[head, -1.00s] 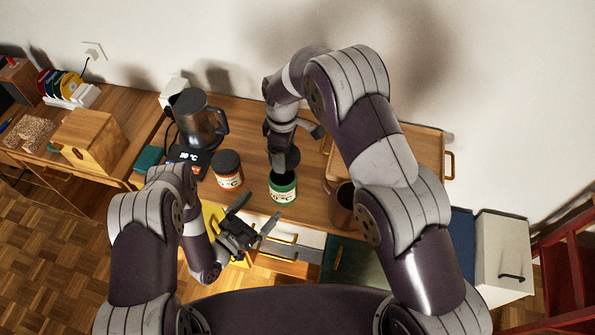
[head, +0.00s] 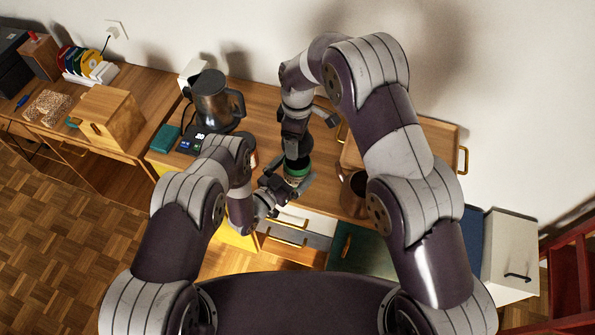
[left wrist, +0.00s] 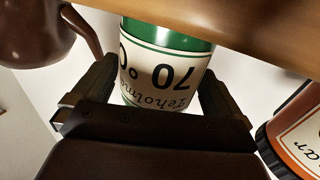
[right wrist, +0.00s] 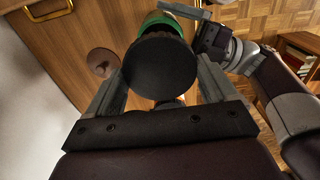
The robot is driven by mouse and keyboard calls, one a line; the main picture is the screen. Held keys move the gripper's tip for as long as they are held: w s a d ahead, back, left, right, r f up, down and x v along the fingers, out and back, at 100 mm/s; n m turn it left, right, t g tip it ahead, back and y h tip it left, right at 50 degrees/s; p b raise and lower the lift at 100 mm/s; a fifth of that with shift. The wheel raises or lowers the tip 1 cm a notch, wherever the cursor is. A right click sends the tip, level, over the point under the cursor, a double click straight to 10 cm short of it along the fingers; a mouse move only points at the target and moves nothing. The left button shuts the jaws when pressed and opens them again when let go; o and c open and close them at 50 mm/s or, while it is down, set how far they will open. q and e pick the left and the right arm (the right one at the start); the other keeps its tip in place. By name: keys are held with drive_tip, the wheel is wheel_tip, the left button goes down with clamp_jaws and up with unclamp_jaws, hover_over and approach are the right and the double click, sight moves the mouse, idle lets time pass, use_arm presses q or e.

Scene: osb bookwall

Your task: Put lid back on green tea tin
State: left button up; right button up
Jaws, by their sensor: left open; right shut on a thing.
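The green tea tin (head: 297,181) stands on the wooden counter in the head view, its upper part partly covered by my right gripper. In the left wrist view its labelled side (left wrist: 160,80) sits between the fingers of my open left gripper (head: 287,190), with a small gap showing on the right. My right gripper (right wrist: 165,78) is shut on the dark round lid (right wrist: 160,70), which it holds over the tin. In the right wrist view the tin's green rim (right wrist: 167,20) shows just past the lid. Whether lid and tin touch is unclear.
A brown pot (head: 354,193) stands right of the tin. An orange-labelled tin (left wrist: 297,135) stands on its other side, mostly hidden by my left arm in the head view. A dark kettle (head: 211,98) and a teal box (head: 165,138) are further left.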

use_arm(q)
drive_tip(key=shift+w+d, duration=0.4)
drive_tip(key=shift+w, duration=0.05)
drive_tip(key=c, duration=1.4)
drive_tip(key=shift+o, duration=0.2)
use_arm(e)
drive_tip(key=shift+f, duration=2.5)
drive_tip(key=shift+f, duration=0.9)
drive_tip(key=shift+f, duration=0.55)
